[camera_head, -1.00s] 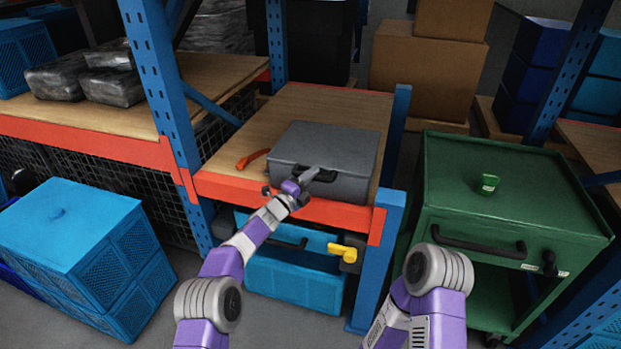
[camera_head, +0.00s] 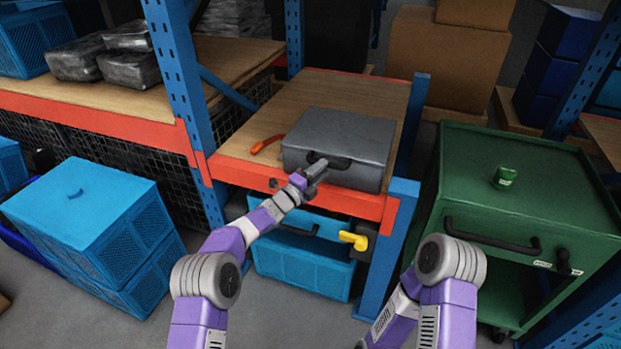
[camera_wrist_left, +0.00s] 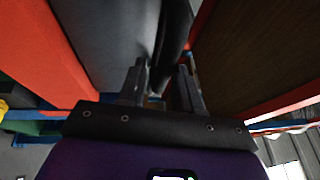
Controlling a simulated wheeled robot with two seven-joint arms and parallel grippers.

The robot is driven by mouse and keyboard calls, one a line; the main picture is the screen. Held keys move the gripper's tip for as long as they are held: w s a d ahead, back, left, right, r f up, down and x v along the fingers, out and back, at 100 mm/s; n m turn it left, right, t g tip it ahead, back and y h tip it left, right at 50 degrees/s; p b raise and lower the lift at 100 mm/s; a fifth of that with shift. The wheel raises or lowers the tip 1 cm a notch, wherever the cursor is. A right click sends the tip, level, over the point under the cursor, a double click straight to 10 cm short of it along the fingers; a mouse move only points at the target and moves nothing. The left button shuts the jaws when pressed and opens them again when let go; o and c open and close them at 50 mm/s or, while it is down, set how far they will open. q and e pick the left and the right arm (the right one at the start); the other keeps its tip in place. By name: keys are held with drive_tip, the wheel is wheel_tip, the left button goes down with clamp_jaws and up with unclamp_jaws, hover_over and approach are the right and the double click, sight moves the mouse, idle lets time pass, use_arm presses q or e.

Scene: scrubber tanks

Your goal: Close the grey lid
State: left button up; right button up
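The grey case (camera_head: 350,125) stands near the front edge of the wooden shelf, its grey lid (camera_head: 345,130) lying flat on top with no gap that I can make out. A black handle (camera_head: 340,163) is on its front. My left gripper (camera_head: 316,170) is at the left part of that handle. In the left wrist view the two fingers of the left gripper (camera_wrist_left: 162,85) are apart, with the dark handle (camera_wrist_left: 173,45) between their tips; I see no firm grip on it. My right arm shows at lower right, but its gripper is outside the views.
An orange tool (camera_head: 266,145) lies left of the case. An orange-red shelf beam (camera_head: 240,175) and blue posts frame the shelf. Below is a blue box (camera_head: 300,268) near a yellow lever (camera_head: 354,240). A green cabinet (camera_head: 530,200) carrying a green can (camera_head: 504,177) stands right.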

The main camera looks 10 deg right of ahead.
use_arm(q)
drive_tip(key=v, duration=0.4)
drive_tip(key=shift+s+a+p, duration=0.2)
drive_tip(key=shift+a+p, duration=0.1)
drive_tip(key=shift+a, duration=0.05)
drive_tip(key=s+a+f+n+g+y+p, duration=0.2)
drive_tip(key=s+a+f+n+y, duration=0.2)
drive_tip(key=s+a+f+n, duration=0.45)
drive_tip(key=s+a+f+n+g+y+p, duration=0.2)
drive_tip(key=s+a+f+n+y, duration=0.25)
drive_tip(key=f+n, duration=0.7)
drive_tip(key=s+a+f+n+g+p, duration=0.1)
drive_tip(key=s+f+n+g, duration=0.1)
drive_tip(key=s, duration=0.8)
drive_tip(key=s+a+f+n+g+y+p, duration=0.1)
drive_tip(key=s+n, duration=0.4)
drive_tip(key=s, duration=0.5)
drive_tip(key=s+a+f+n+g+y+p, duration=0.1)
drive_tip(key=s+a+f+n+g, duration=0.1)
drive_tip(key=s, duration=0.8)
drive_tip(key=f+n+g, duration=0.1)
drive_tip(key=n+g, duration=0.1)
drive_tip(key=g, duration=0.1)
drive_tip(key=shift+f, duration=0.4)
drive_tip(key=shift+a, duration=0.1)
